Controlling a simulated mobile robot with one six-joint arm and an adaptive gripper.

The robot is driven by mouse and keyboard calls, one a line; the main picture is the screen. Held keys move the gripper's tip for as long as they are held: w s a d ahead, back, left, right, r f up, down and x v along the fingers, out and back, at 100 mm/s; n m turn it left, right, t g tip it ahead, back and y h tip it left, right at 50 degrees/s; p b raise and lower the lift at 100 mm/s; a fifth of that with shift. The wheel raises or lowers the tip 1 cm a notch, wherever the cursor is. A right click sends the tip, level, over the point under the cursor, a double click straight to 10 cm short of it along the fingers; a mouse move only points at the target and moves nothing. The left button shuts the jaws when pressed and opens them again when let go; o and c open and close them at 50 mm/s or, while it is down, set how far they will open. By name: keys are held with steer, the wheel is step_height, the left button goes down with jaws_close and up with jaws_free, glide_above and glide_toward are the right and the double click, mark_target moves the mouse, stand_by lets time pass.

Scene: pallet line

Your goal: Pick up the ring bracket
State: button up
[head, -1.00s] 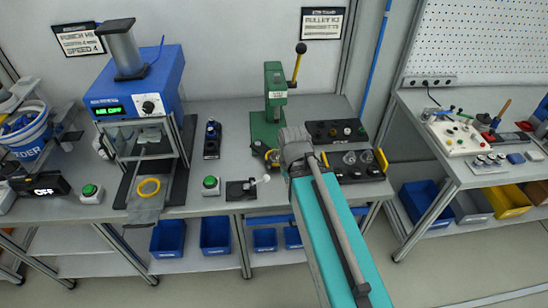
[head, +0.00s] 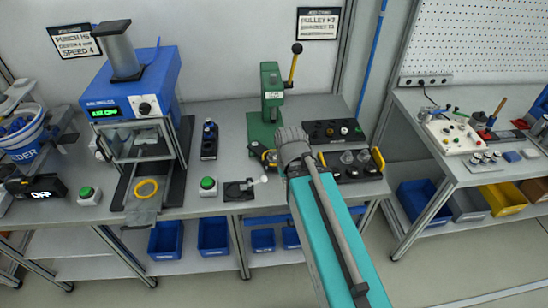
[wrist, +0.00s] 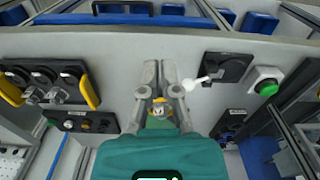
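I cannot tell for certain which part is the ring bracket. A yellow ring (head: 145,188) lies on a grey strip in front of the blue press in the head view. A small yellow and grey part (wrist: 159,115) shows between the bases of my fingers in the wrist view; I cannot tell what it is. My gripper (wrist: 160,72) points down over the bench in front of the green hand press (head: 264,105). Its two grey fingers lie close together at the tips, and nothing is visibly held between them. My arm hides part of the bench there in the head view.
A white-knobbed lever on a black base (head: 238,189) and a green button (head: 208,184) stand left of my gripper. A panel with yellow handles (head: 350,166) and a black knob panel (head: 332,132) stand to the right.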

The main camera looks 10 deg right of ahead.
steer(key=o, duration=0.4)
steer(key=shift+w, duration=0.45)
steer(key=o, duration=0.8)
steer(key=w+m, duration=0.2)
steer(key=w, duration=0.1)
steer(key=w+m, duration=0.2)
steer(key=w, duration=0.2)
steer(key=shift+d+r, duration=0.1)
steer(key=shift+r, duration=0.05)
steer(key=m, duration=1.1)
glide_above(274, 153)
steer(key=shift+r+p, duration=0.3)
steer(key=shift+p, duration=0.15)
steer(key=shift+f, duration=0.15)
step_height(274, 153, down, 8)
steer(key=b, duration=0.8)
steer(key=shift+f+b, duration=0.2)
steer(key=shift+b, duration=0.1)
steer(key=shift+f, duration=0.1)
steer(key=shift+w+f+b, duration=0.15)
steer(key=shift+f+b, duration=2.35)
steer(key=shift+b, duration=0.1)
